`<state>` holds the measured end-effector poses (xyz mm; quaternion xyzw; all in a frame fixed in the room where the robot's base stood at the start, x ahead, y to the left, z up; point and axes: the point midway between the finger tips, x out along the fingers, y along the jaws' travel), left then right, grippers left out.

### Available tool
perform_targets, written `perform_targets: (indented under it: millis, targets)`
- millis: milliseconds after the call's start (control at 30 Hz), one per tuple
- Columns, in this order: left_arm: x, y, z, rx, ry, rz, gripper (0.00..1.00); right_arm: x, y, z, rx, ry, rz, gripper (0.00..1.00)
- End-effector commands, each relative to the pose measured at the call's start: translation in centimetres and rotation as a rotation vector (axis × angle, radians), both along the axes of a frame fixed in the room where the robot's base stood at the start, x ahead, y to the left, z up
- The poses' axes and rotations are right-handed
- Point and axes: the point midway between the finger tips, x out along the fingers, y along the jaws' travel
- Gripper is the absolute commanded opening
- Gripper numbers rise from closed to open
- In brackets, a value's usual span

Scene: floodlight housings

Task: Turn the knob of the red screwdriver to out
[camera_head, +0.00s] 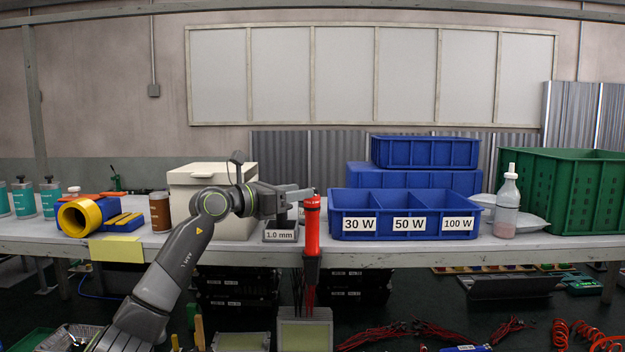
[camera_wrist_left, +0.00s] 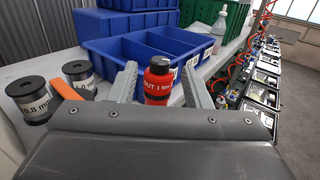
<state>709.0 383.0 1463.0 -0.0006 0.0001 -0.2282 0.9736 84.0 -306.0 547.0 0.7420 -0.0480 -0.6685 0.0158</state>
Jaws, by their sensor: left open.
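The red screwdriver (camera_head: 311,235) stands upright in a dark holder at the front edge of the bench, left of the blue divided bin. Its red knob with a black cap is on top, and in the left wrist view the knob (camera_wrist_left: 158,84) shows white lettering that includes "OUT". My left gripper (camera_head: 302,194) reaches in from the left at the height of the knob. In the left wrist view its open fingers (camera_wrist_left: 160,72) stand on either side of the knob, with no clear grip on it. My right gripper is out of view.
The blue bin (camera_head: 400,236), labelled 30 W, 50 W and 100 W, stands close on the right. Two labelled spools (camera_wrist_left: 30,98) and an orange piece (camera_wrist_left: 65,88) show in the left wrist view.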

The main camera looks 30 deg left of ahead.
Motion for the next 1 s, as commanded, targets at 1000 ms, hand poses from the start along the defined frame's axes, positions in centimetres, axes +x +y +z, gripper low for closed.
perform_targets:
  millis: [1000]
  targets:
    - [4.6, -2.3, 0.0, 0.001, 0.000, 0.001, 0.07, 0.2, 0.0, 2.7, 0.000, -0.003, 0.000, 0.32]
